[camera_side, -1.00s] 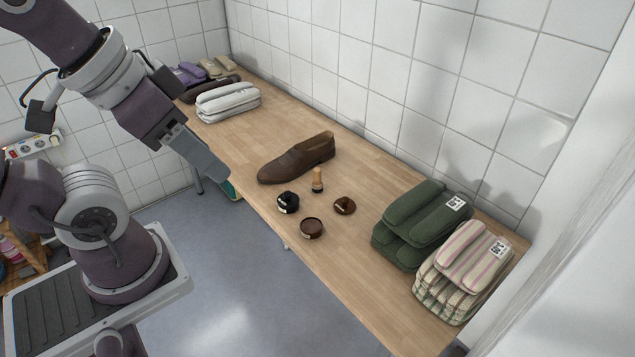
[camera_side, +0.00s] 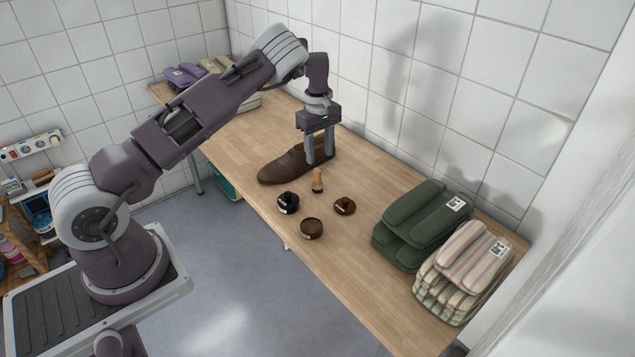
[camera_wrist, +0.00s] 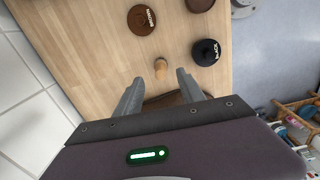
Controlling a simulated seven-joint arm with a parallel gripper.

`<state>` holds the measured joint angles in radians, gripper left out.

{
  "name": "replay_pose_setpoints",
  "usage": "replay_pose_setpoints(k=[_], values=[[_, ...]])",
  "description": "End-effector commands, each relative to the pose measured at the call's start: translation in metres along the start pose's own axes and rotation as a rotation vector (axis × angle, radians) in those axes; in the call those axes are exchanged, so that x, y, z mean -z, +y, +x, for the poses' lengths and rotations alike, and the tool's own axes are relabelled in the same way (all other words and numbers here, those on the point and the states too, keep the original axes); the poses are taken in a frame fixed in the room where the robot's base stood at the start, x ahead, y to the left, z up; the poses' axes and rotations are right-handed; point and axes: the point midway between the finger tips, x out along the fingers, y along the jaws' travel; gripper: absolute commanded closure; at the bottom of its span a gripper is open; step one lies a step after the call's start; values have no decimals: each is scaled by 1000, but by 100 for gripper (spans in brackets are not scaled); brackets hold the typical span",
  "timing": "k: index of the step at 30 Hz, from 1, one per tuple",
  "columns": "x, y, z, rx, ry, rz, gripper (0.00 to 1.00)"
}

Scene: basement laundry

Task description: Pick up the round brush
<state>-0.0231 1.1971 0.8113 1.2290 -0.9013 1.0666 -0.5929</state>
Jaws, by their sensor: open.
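The round brush (camera_side: 317,181) stands upright on the wooden table, with a light wooden handle and a dark lower end. In the wrist view the brush (camera_wrist: 160,68) shows just beyond the gap between the fingertips (camera_wrist: 172,79). The shoe is partly hidden by my gripper in both views.
Near the brush are a black tin (camera_side: 288,203), a brown tin (camera_side: 311,229) and a brown round piece (camera_side: 344,206). Green folded cloths (camera_side: 408,226) and striped cloths (camera_side: 461,275) are stacked at the right. A tiled wall (camera_side: 440,100) runs along the back edge.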

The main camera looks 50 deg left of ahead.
Motion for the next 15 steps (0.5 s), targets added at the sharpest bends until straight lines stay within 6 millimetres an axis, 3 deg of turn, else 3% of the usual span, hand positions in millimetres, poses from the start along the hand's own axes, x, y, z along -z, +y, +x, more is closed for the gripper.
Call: replay_pose_setpoints(k=[15], values=[[15, 2, 84, 18, 10, -9, 54]])
